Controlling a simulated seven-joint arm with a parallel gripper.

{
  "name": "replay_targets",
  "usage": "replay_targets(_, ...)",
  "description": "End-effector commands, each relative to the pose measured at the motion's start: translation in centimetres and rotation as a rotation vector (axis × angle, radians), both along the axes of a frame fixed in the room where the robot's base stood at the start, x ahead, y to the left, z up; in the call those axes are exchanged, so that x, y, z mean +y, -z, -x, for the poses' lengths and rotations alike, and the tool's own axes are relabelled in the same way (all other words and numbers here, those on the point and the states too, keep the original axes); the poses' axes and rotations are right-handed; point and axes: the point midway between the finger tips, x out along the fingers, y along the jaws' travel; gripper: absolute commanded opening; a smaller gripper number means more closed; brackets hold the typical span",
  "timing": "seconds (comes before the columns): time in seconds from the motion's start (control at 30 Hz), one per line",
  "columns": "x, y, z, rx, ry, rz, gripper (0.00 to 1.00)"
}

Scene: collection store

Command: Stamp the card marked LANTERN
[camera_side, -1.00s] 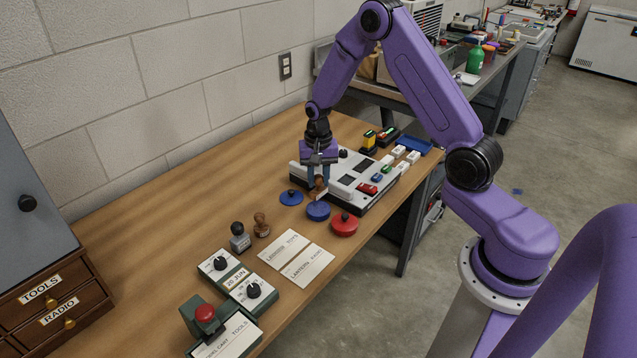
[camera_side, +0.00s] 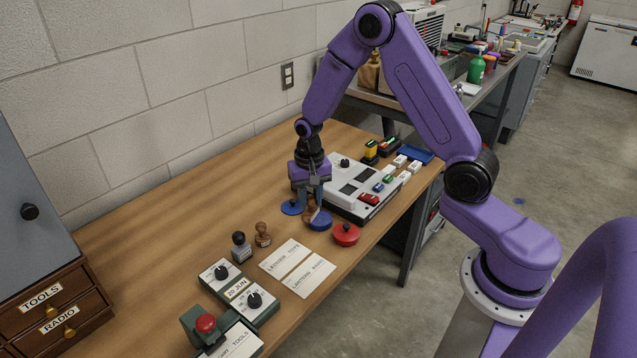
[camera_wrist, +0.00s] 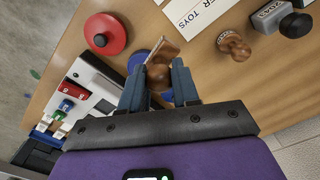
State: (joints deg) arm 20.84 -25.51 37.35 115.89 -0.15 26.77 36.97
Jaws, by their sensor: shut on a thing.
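The card marked LANTERN (camera_side: 306,279) lies flat on the table, beside a second card reading LEDGER TOYS (camera_side: 284,256). My gripper (camera_side: 308,206) is shut on a brown wooden stamp (camera_wrist: 160,72), which sits tilted between the fingertips in the wrist view. In the side view the stamp is low by the open blue ink pad (camera_side: 321,222). The pad is partly hidden behind the fingers in the wrist view (camera_wrist: 138,61). I cannot tell whether the stamp touches the pad. The stamp's face is hidden.
A blue lid (camera_side: 291,208) and a red round pad or lid with a knob (camera_side: 346,235) flank the ink pad. A white-topped device (camera_side: 357,186) stands behind. Another wooden stamp (camera_side: 263,234), a grey stamp (camera_side: 241,248) and a green 20 JUN dial unit (camera_side: 238,289) stand left of the cards.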

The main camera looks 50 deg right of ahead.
Motion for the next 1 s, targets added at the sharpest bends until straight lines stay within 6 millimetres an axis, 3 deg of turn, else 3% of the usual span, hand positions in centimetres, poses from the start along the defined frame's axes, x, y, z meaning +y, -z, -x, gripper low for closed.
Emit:
replay_targets(0.03,2.1,0.2,1.0,0.002,-0.074,0.0,0.11)
replay_targets(0.2,7.4,0.6,4.5,0.0,-0.301,-0.001,0.11)
replay_targets(0.4,11.1,0.9,8.0,-0.004,-0.494,-0.002,0.11)
replay_targets(0.67,12.1,1.5,9.3,-0.004,-0.565,-0.001,0.11)
replay_targets(1.0,12.1,4.6,9.3,-0.003,-0.561,-0.001,0.11)
